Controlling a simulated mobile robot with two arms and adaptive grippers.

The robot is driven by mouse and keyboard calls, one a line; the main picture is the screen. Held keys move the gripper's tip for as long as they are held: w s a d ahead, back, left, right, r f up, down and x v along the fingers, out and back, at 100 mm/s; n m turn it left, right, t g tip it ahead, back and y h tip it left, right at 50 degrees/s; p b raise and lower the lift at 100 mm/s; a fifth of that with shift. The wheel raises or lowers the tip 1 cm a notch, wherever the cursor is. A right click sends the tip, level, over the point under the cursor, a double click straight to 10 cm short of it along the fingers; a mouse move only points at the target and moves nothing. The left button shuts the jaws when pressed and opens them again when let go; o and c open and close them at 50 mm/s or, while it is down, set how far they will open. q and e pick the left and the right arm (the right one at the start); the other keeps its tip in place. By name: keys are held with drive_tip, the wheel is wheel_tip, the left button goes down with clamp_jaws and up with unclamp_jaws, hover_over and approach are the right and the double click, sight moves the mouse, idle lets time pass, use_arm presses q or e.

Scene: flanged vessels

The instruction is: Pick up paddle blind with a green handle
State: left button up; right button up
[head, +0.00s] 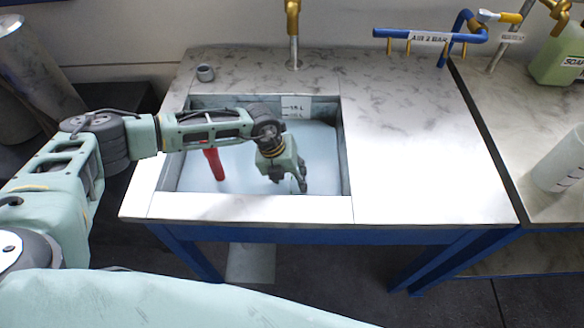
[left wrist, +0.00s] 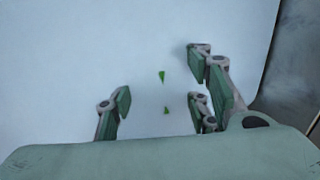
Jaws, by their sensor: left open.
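My left gripper (head: 288,182) reaches down into the sink from the left and is open. In the left wrist view its spread fingers (left wrist: 163,95) stand over a pale, cloudy surface. Two small green pieces (left wrist: 162,77) show between the fingers, apart from them. They may be parts of the green handle, but I cannot tell. The rest of the paddle blind is not visible. In the head view no green handle can be made out near the gripper. My right gripper is not in view.
The sink (head: 347,165) has metal walls and pale cloudy liquid. A red handle (head: 214,165) stands in it, left of the gripper. The steel top (head: 420,150) at right is clear.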

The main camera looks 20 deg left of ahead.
use_arm(q)
clamp_jaws()
idle(0.4)
drive_tip(key=shift+w+r, duration=0.1)
